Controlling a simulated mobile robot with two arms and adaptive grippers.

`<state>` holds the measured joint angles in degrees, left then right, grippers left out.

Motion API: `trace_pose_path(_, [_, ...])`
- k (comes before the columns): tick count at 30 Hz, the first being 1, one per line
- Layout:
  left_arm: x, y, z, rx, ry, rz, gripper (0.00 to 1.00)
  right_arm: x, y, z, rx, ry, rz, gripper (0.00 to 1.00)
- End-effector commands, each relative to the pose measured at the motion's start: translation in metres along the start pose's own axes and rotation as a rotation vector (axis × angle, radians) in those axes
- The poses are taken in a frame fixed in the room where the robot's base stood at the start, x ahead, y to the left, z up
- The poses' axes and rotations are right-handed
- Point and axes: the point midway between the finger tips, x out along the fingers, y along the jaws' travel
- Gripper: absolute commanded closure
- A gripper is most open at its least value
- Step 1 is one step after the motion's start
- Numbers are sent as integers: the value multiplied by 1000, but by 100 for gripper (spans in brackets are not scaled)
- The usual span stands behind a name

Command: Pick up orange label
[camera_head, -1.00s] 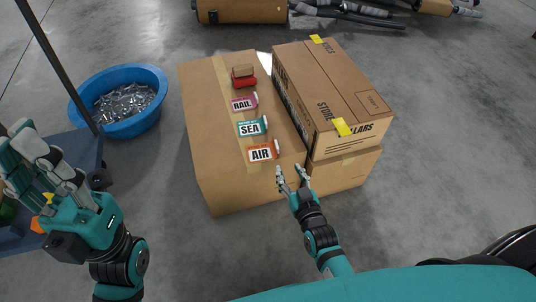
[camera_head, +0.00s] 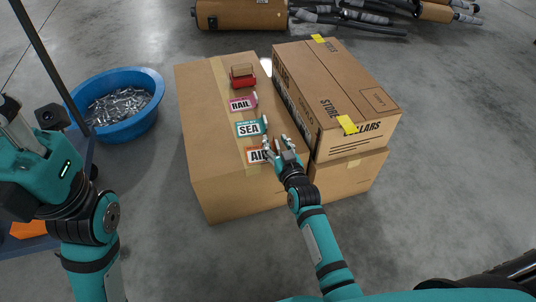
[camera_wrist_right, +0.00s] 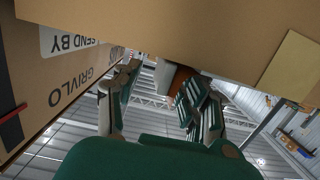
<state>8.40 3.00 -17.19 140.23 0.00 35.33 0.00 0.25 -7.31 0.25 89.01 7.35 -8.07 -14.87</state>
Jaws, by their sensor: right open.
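The orange label (camera_head: 253,156), marked AIR, lies on top of the large cardboard box (camera_head: 205,120) near its front edge. My right gripper (camera_head: 280,146) is open at the label's right end and hides part of it. I cannot tell whether they touch. In the right wrist view, my open fingers (camera_wrist_right: 160,95) show with an orange-brown patch (camera_wrist_right: 180,82) between them, probably part of the label. My left gripper (camera_head: 18,128) is at the left edge, partly cut off; its opening is unclear.
The teal SEA label (camera_head: 249,129) and pink RAIL label (camera_head: 241,105) lie behind the orange one, with a red item (camera_head: 243,81) farther back. A stacked carton (camera_head: 335,90) rises close to the right. A blue tub (camera_head: 145,120) stands on the floor at left.

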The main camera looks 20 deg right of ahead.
Motion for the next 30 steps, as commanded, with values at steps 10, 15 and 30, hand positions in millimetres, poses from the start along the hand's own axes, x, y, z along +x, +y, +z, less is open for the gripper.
trace_pose_path(10, [1,0,0,0,2,1,100,1,0,0,1,-1,0,73])
trace_pose_path(15, [1,0,0,0,2,1,100,1,0,0,1,-1,0,95])
trace_pose_path(30, [3,0,0,-1,3,0,100,0,0,-2,0,-1,0,100])
